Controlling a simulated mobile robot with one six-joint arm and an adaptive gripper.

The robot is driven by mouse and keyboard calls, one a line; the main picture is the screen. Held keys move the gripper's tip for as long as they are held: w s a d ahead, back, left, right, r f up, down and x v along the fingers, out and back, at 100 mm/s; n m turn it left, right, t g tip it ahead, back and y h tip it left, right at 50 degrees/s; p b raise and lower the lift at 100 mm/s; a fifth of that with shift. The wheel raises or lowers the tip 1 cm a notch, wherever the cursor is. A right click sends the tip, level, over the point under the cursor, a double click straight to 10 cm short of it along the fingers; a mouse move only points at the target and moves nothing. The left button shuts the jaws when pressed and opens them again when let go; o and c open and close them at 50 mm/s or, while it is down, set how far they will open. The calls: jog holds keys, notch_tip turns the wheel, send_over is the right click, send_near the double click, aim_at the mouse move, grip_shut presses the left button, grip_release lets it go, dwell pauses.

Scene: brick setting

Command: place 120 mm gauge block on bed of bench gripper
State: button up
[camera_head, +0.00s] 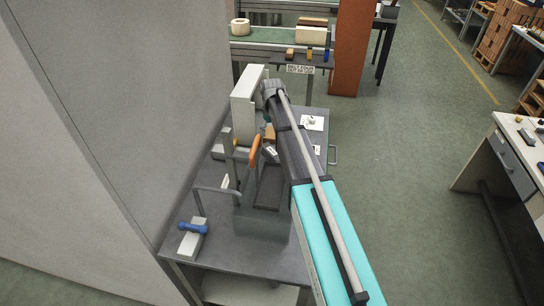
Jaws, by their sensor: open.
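A grey bench device, which I take to be the bench gripper (263,222), stands on the grey table. It has an orange lever (255,148) and a dark, flat recessed top (268,187), which may be its bed. My arm reaches over the table from the lower right, and its far joint is above the back of the device. My gripper does not show; my arm links hide that area. I cannot pick out the 120 mm gauge block for certain.
A blue dumbbell-shaped tool (193,228) lies on a pale block (190,244) at the table's front left. A tall light grey box (243,97) stands at the back. A grey wall (110,130) borders the left. Open floor (400,170) lies to the right.

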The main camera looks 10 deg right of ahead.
aim_at(272, 151)
jog(key=shift+f+b, duration=4.1)
jog(key=shift+f, duration=0.1)
jog(key=shift+f, duration=0.15)
notch_tip(272, 151, down, 5)
jog(key=b, duration=0.5)
jog(key=shift+s, duration=0.1)
grip_shut()
jog(key=shift+r, duration=0.25)
notch_tip(272, 151, up, 10)
jog(key=p, duration=1)
jog(key=shift+f, duration=0.15)
